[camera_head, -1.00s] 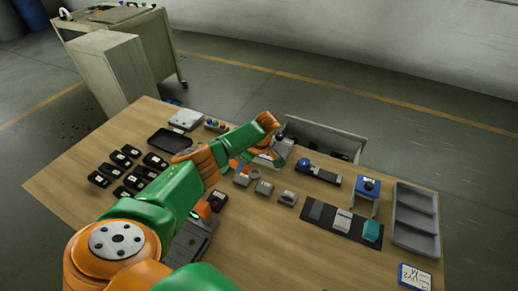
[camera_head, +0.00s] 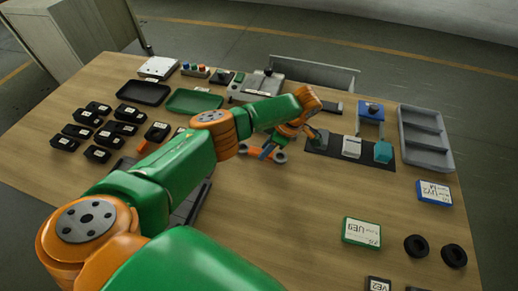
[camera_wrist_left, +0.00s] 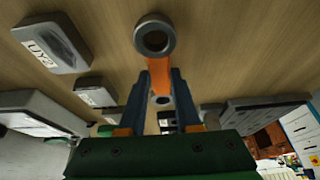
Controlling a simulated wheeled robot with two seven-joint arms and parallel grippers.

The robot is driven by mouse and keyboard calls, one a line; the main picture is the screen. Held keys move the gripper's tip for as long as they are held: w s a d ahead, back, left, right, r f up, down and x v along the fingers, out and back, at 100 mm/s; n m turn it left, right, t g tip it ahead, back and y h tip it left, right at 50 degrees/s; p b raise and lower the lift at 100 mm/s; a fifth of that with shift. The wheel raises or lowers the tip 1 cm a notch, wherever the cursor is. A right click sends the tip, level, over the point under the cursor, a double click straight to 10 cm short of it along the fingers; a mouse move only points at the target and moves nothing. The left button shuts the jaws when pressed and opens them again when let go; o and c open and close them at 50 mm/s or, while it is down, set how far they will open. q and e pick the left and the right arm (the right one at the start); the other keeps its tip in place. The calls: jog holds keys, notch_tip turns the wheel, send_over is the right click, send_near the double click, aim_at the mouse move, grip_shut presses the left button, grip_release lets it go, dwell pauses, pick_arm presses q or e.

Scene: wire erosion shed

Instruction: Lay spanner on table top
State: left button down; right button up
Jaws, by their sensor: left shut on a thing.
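The spanner (camera_head: 262,154) has an orange shaft and grey ring ends. My left gripper (camera_head: 270,149) is shut on its shaft, over the middle of the table top (camera_head: 300,205). In the left wrist view the spanner (camera_wrist_left: 159,72) sits between the blue fingers of the left gripper (camera_wrist_left: 160,85), one ring end pointing away from the palm. The wood shows behind it. Whether the spanner touches the table, I cannot tell. My right gripper is not in view.
A dark mat (camera_head: 320,147) with small blocks lies right of the gripper, with a grey compartment tray (camera_head: 425,138) beyond. Black boxes (camera_head: 76,131) stand at the left. A green-edged card box (camera_head: 361,232) and black rings (camera_head: 416,246) lie front right. Bare wood lies between.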

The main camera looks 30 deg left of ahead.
aim_at(273, 155)
pick_arm(q)
jog(key=shift+s+a, duration=0.1)
jog(key=shift+a, duration=0.15)
jog(key=c, duration=0.6)
grip_release()
jog(key=shift+d+f, duration=0.1)
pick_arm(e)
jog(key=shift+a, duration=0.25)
pick_arm(q)
jog(key=v, duration=0.6)
jog(key=shift+d, duration=0.1)
jog(key=p+v, duration=0.2)
jog(key=v, duration=0.4)
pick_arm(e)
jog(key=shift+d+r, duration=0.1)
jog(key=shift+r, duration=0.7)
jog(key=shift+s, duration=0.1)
